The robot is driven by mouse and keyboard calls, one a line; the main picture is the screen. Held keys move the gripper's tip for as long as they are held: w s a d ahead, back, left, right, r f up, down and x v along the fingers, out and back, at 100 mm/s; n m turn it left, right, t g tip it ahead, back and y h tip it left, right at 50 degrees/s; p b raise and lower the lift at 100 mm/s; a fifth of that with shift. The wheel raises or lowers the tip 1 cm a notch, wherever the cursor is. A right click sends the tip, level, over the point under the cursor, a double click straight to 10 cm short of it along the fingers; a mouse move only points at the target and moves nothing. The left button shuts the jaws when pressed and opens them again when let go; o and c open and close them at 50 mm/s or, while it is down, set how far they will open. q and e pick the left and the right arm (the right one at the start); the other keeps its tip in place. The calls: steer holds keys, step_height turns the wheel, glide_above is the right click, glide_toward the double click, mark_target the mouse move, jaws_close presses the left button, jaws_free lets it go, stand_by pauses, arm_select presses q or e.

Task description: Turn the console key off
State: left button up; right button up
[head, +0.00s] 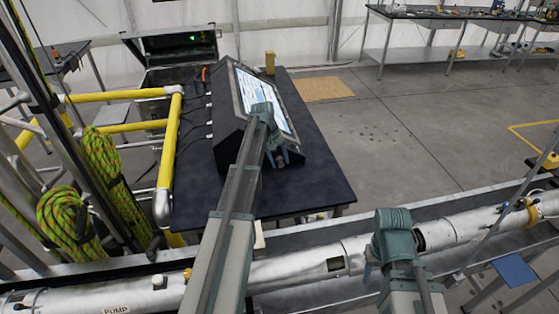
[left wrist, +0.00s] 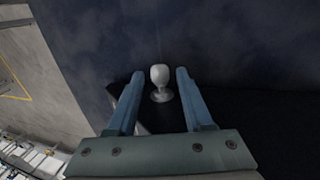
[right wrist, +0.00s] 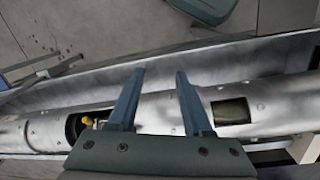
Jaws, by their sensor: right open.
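The console (head: 228,120), a dark sloped housing with a lit screen (head: 250,92), stands on the dark table in the head view. The key (left wrist: 160,76), a pale rounded knob on a small round base, shows in the left wrist view and is hidden in the head view. My left gripper (head: 279,158) is at the console's near right side. In the left wrist view its open fingers (left wrist: 157,88) stand either side of the key, with a gap on both sides. My right gripper (head: 372,272) is open and empty above the white pipe, as the right wrist view shows (right wrist: 160,88).
The dark table top (head: 320,150) is clear right of the console. A yellow block (head: 270,62) stands behind it. Yellow rails (head: 168,150) and rope coils (head: 62,215) are at left. The long white pipe (head: 290,272) lies in a trough along the front.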

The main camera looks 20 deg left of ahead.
arm_select(q)
steer(key=shift+o, duration=0.2)
steer(key=shift+r, duration=0.15)
steer(key=p+v, duration=1.3)
steer(key=shift+s+r, duration=0.15)
steer(key=shift+r, duration=0.1)
steer(key=shift+a, duration=0.1)
steer(key=shift+c, duration=0.2)
